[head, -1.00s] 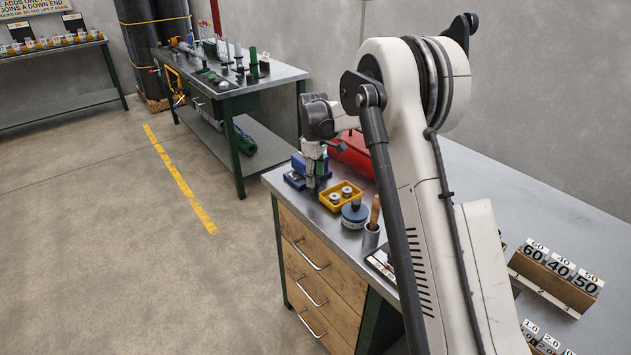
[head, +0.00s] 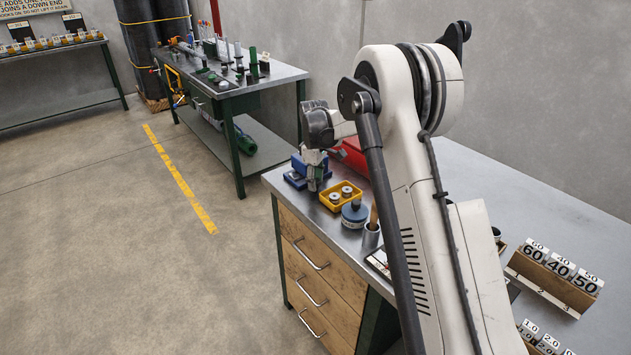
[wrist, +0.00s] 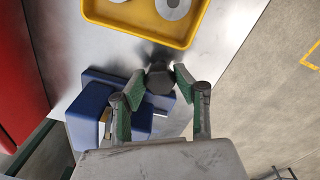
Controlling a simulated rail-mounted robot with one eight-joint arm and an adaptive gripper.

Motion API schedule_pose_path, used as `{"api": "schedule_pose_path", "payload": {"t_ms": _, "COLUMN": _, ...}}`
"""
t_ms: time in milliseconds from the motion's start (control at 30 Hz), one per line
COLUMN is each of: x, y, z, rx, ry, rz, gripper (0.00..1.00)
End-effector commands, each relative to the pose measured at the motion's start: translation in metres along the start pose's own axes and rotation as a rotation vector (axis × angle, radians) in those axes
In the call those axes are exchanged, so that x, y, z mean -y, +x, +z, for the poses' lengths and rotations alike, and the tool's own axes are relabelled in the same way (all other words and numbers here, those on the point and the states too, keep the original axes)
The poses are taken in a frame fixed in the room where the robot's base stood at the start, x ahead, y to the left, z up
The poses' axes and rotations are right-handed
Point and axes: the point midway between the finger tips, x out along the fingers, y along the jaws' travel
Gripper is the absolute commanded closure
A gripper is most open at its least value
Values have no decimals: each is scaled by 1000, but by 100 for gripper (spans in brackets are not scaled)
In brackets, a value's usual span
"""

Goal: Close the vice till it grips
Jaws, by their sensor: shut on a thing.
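The blue vice (head: 296,172) stands at the near left corner of the bench, and my gripper partly hides it in the head view. Its blue body (wrist: 87,104) is left of the fingers in the wrist view. My gripper (head: 316,178) is low beside the vice. In the wrist view its green-padded fingers (wrist: 160,73) close around a dark round part (wrist: 160,82), which looks like the vice's handle or knob. The gap between the vice jaws is not clear, and I cannot tell whether they touch anything.
A yellow tray (head: 329,204) with round metal pieces is close beside the vice; its edge (wrist: 150,35) is just ahead of the fingers. A blue round object (head: 354,214), a grey cup (head: 371,237) and a red box (head: 352,157) are also near. The bench edge is close.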

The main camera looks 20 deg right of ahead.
Motion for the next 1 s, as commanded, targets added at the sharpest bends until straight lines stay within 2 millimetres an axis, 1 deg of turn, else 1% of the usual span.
{"api": "schedule_pose_path", "payload": {"t_ms": 167, "x": 0, "y": 0, "z": 0, "rx": 1, "ry": 28, "rz": 0, "gripper": 98}}
{"api": "schedule_pose_path", "payload": {"t_ms": 367, "x": 0, "y": 1, "z": 0, "rx": 5, "ry": 124, "rz": 0, "gripper": 98}}
{"api": "schedule_pose_path", "payload": {"t_ms": 567, "x": 1, "y": 2, "z": 0, "rx": 12, "ry": 287, "rz": 0, "gripper": 98}}
{"api": "schedule_pose_path", "payload": {"t_ms": 1000, "x": 1, "y": 1, "z": -1, "rx": 27, "ry": 704, "rz": 0, "gripper": 98}}
